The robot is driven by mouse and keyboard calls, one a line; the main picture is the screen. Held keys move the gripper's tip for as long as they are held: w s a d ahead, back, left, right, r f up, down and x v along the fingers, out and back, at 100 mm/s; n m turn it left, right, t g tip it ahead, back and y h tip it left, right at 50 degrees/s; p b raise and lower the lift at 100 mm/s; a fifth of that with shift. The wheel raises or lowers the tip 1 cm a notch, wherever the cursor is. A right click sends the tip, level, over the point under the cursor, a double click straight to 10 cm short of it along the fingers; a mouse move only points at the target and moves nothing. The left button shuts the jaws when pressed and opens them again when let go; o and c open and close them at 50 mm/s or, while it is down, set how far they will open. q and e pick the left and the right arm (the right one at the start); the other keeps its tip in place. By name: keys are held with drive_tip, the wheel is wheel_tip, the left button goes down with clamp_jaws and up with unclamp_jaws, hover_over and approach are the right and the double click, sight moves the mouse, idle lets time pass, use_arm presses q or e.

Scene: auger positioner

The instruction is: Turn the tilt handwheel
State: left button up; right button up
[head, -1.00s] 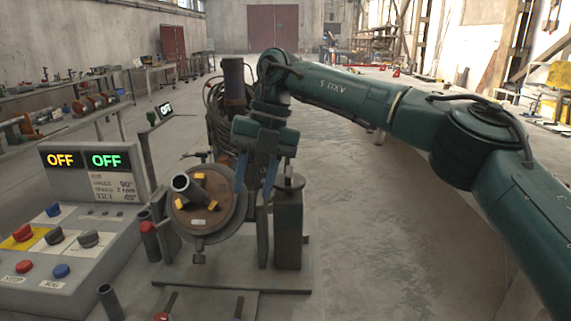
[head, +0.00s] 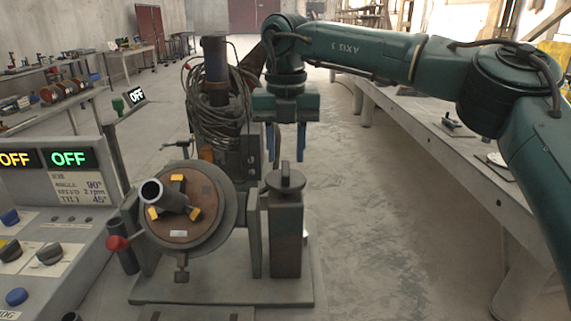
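The positioner carries a round brown faceplate (head: 190,212) with yellow jaws around a dark pipe stub (head: 152,192). To its right stands a grey box-shaped post (head: 286,235). A dark round wheel with an upright knob (head: 286,180) lies flat on top of it; it looks like the tilt handwheel. My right gripper (head: 286,143) points down with two blue fingers spread apart. It appears above and behind the wheel in the picture, with nothing between the fingers. I cannot tell its exact depth, and I see no contact. My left gripper is not in view.
A control panel (head: 55,215) with two OFF displays and coloured knobs is at left. A red-knobbed lever (head: 117,243) is beside the faceplate. A cable-wound column (head: 215,100) stands behind. A long grey table (head: 425,130) runs along the right, with open floor before it.

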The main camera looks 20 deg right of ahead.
sight(286, 167)
drive_tip(key=shift+f, duration=1.6)
clamp_jaws()
